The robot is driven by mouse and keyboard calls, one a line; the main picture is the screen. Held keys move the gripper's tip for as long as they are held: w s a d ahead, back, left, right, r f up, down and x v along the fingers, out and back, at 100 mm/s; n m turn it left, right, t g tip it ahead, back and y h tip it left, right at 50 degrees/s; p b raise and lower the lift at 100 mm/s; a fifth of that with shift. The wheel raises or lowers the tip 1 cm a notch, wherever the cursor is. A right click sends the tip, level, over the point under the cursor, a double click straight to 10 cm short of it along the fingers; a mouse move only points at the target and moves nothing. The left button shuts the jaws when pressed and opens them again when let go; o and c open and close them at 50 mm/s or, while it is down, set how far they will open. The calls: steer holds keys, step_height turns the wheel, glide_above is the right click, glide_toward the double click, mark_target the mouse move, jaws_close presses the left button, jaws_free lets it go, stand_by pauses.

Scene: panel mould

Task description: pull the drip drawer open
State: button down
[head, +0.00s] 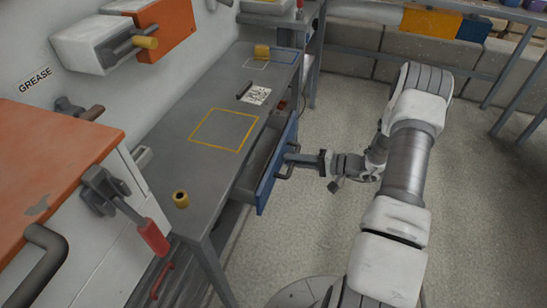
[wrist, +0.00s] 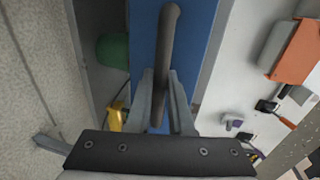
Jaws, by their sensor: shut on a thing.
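The drip drawer has a blue front (head: 275,172) and sits under the grey workbench (head: 180,140). It stands partly open, with its dark inside showing between the bench edge and the front. My gripper (head: 290,159) reaches it from the right. In the wrist view the blue front (wrist: 197,40) fills the middle, with a dark bar handle (wrist: 169,45) running along it. My gripper's fingers (wrist: 160,90) lie on both sides of the handle and are shut on it. The handle's lower end is partly hidden between the fingers.
A yellow ring (head: 181,199) and a yellow cylinder (head: 262,52) stand on the bench. A red-handled lever (head: 152,234) is at the left. In the wrist view, a green thing (wrist: 113,51) and a yellow thing (wrist: 117,118) show beside the drawer front. Floor right of the drawer is clear.

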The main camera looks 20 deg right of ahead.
steer(key=f+b+v, duration=0.1)
steer(key=v, duration=0.7)
steer(key=shift+s+d+f, duration=0.2)
steer(key=shift+d+f, duration=0.05)
steer(key=shift+f, duration=0.05)
steer(key=c, duration=0.8)
jaws_free()
steer(key=p+v, duration=0.2)
steer(key=v, duration=1.5)
steer(key=shift+d, duration=0.2)
steer(key=shift+r, duration=0.15)
